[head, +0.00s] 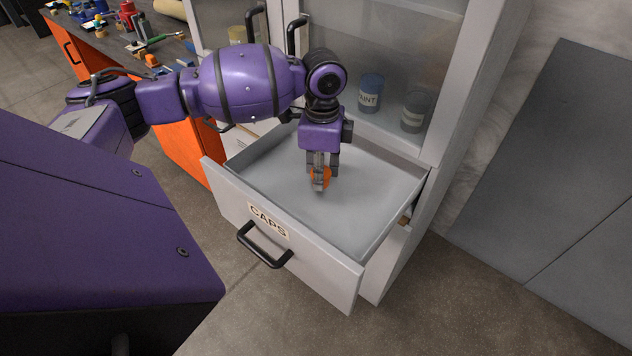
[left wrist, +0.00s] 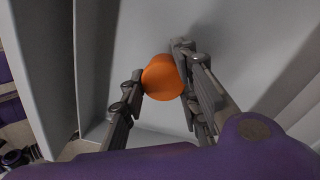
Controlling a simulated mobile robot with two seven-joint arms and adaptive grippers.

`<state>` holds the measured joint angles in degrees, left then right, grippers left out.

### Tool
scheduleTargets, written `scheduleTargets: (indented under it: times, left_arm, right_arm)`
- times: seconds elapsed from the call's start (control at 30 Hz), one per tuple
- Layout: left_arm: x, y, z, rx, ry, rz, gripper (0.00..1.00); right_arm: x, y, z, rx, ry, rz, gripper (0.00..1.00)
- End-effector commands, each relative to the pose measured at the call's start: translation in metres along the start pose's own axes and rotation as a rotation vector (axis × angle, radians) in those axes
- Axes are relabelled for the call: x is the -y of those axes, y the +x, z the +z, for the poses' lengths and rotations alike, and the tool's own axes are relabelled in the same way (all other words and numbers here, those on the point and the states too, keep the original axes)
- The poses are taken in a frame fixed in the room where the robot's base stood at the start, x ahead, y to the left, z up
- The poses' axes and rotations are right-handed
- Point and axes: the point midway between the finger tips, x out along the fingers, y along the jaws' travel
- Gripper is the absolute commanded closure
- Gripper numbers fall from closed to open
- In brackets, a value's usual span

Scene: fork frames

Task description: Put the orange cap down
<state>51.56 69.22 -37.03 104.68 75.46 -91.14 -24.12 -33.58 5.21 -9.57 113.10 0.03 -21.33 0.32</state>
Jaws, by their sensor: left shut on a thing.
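My left gripper (head: 321,181) points down inside the open drawer and is shut on the orange cap (head: 320,177). In the left wrist view, the orange cap (left wrist: 163,78) sits between the two fingertips of my left gripper (left wrist: 165,85), with the grey drawer floor behind it. I cannot tell whether the cap touches the drawer floor. The drawer (head: 379,232) is pulled out, labelled CAPS, and otherwise empty where I can see. My right gripper is not in view.
The drawer belongs to a grey cabinet with glass doors (head: 390,60) holding several cans, such as a blue paint can (head: 370,93). A cluttered workbench (head: 108,52) stands at the upper left. The drawer's walls surround my left gripper.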

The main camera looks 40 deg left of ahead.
Motion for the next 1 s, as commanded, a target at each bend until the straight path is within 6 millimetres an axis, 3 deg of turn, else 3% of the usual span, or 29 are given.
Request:
scheduleTargets:
  times: [0.27,0.5,0.9,0.93,1.0]
  left_arm:
    - [0.011,0.017,0.011,-0.001,-0.002,-0.001,0.88]
    - [0.014,0.049,0.015,0.000,0.000,0.000,0.88]
    - [0.015,0.055,0.014,-0.001,0.000,-0.003,0.88]
    - [0.015,0.055,0.014,-0.001,0.000,-0.004,0.68]
    - [0.015,0.054,0.014,-0.001,0.000,-0.004,0.59]
  right_arm:
    - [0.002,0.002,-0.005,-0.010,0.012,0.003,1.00]
    - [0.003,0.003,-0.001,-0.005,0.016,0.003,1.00]
    - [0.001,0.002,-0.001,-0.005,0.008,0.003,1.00]
    - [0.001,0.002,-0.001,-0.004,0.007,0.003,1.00]
    - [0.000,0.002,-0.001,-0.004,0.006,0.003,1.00]
